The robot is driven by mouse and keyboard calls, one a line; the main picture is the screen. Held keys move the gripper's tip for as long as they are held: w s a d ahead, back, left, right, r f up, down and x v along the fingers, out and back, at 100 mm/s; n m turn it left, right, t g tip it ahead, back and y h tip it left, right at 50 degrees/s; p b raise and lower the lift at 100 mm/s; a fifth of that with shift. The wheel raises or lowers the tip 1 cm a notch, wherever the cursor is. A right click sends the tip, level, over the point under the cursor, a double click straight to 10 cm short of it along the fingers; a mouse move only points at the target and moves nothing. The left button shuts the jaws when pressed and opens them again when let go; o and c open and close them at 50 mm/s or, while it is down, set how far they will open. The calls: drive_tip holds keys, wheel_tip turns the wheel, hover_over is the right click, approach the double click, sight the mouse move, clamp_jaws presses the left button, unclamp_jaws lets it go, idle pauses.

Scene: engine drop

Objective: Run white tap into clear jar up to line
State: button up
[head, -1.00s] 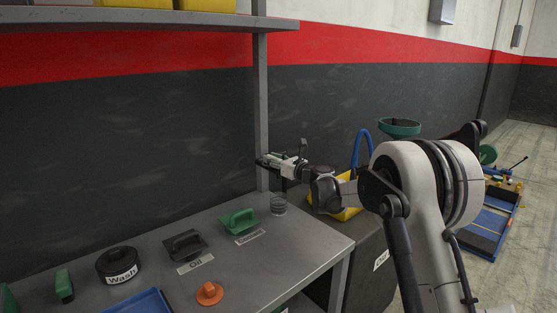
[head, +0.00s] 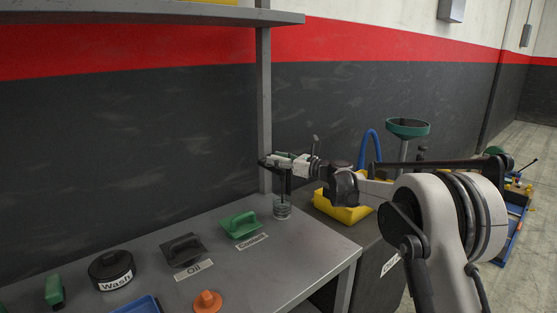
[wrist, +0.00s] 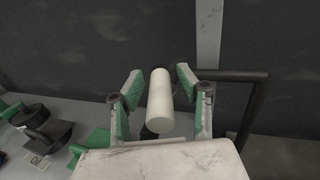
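The clear jar (head: 283,212) stands at the right end of the grey bench in the head view. My gripper (head: 280,160) is above it, by the shelf post. A thin dark vertical shape runs down from below the gripper to the jar; I cannot tell if it is spout or liquid. In the wrist view, a white cylinder (wrist: 160,100), seemingly the white tap's handle, lies between the green-padded fingers of my gripper (wrist: 158,78). Gaps show on both sides, so the fingers look open around it. The jar's line and level are too small to read.
A green block with a handle (head: 240,224), a black one (head: 184,249) and an orange funnel-shaped piece (head: 207,303) are on the bench (head: 310,250). A black pipe (wrist: 256,105) is right of the gripper. A yellow container (head: 342,208) stands right of the bench.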

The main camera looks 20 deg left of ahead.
drive_tip(key=v, duration=1.2)
idle(6.8)
